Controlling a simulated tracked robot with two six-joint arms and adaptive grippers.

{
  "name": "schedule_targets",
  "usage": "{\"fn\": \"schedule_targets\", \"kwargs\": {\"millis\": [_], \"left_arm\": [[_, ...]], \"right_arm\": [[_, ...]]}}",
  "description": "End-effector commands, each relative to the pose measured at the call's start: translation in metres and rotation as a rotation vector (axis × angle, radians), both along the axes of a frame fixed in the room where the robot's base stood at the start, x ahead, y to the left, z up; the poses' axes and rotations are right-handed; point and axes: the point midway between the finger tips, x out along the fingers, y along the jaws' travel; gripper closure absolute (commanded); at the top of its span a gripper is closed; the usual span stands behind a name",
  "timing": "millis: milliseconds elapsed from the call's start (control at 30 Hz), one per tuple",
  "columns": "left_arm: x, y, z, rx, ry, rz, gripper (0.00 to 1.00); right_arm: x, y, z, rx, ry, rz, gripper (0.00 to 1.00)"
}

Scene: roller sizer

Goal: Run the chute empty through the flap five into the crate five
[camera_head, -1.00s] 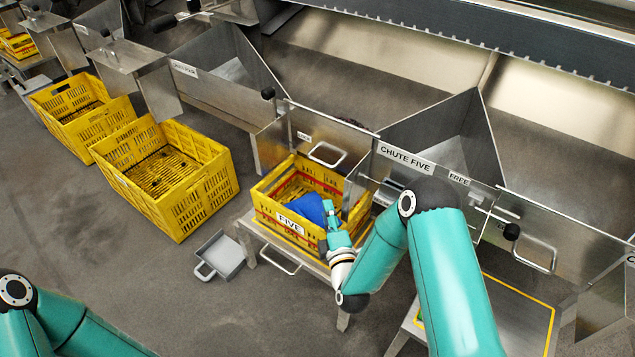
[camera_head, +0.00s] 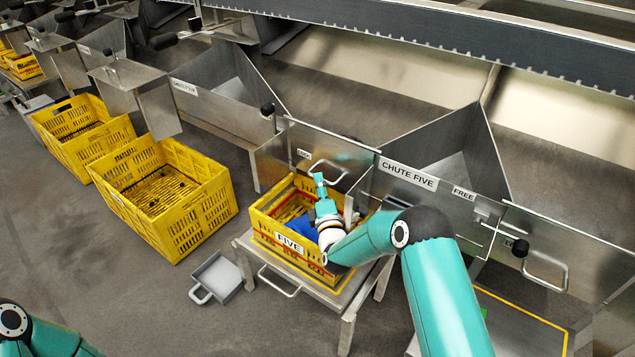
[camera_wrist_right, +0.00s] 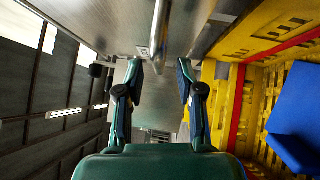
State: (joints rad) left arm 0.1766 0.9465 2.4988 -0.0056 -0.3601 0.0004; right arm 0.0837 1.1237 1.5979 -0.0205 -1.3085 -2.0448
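Chute five (camera_head: 480,140) is a steel hopper with a "CHUTE FIVE" label; its lower inside is hidden by its front plate. A steel flap (camera_head: 300,140) with a loop handle (camera_head: 338,180) stands at its left, behind crate five. The yellow crate five (camera_head: 262,232), labelled "FIVE", sits on a steel stand and holds a blue thing (camera_head: 291,224). My right gripper (camera_head: 319,181) is over the crate, close to the handle. In the right wrist view my right gripper (camera_wrist_right: 160,72) is open and empty, with the handle bar (camera_wrist_right: 158,28) ahead between its fingers. My left gripper is out of view.
Two yellow crates (camera_head: 205,207) (camera_head: 112,128) stand on the floor at left. A grey scoop (camera_head: 218,277) lies on the floor beside the stand (camera_head: 347,318). A "FREE" sign (camera_head: 464,193) is on the chute front. Another handled panel (camera_head: 548,268) is at right.

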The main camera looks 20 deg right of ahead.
Motion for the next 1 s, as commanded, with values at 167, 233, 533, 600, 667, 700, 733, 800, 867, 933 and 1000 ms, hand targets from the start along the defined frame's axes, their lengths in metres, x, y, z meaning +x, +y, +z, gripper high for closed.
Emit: {"fn": "schedule_targets", "kwargs": {"millis": [167, 233, 533, 600, 667, 700, 733, 800, 867, 933, 1000], "left_arm": [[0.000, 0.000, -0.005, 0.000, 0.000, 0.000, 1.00], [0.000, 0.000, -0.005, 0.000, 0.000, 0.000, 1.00], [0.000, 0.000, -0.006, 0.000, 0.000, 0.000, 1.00], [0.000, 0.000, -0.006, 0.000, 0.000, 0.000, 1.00], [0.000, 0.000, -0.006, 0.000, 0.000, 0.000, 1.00], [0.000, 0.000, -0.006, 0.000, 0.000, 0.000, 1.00], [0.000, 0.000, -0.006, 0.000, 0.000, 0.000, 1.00], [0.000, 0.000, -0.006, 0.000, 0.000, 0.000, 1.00], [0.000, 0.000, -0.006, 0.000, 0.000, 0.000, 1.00], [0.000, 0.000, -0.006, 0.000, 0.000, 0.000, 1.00], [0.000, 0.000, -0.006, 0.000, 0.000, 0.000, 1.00]], "right_arm": [[0.019, -0.002, 0.001, 0.000, -0.001, 0.000, 0.63], [0.023, -0.003, 0.002, 0.000, 0.000, 0.000, 0.63], [0.026, -0.003, 0.003, 0.000, 0.001, 0.000, 0.63], [0.026, -0.004, 0.003, 0.000, 0.001, 0.000, 0.66], [0.026, -0.004, 0.003, 0.000, 0.001, 0.000, 0.76], [0.026, -0.004, 0.003, 0.000, 0.001, -0.001, 0.83], [0.026, -0.004, 0.003, 0.000, 0.001, -0.001, 0.88], [0.026, -0.004, 0.003, 0.000, 0.001, -0.001, 0.99], [0.026, -0.004, 0.003, 0.000, 0.002, -0.001, 1.00], [0.026, -0.004, 0.002, 0.000, 0.002, -0.001, 1.00], [0.026, -0.004, 0.002, 0.000, 0.003, -0.001, 1.00]]}}
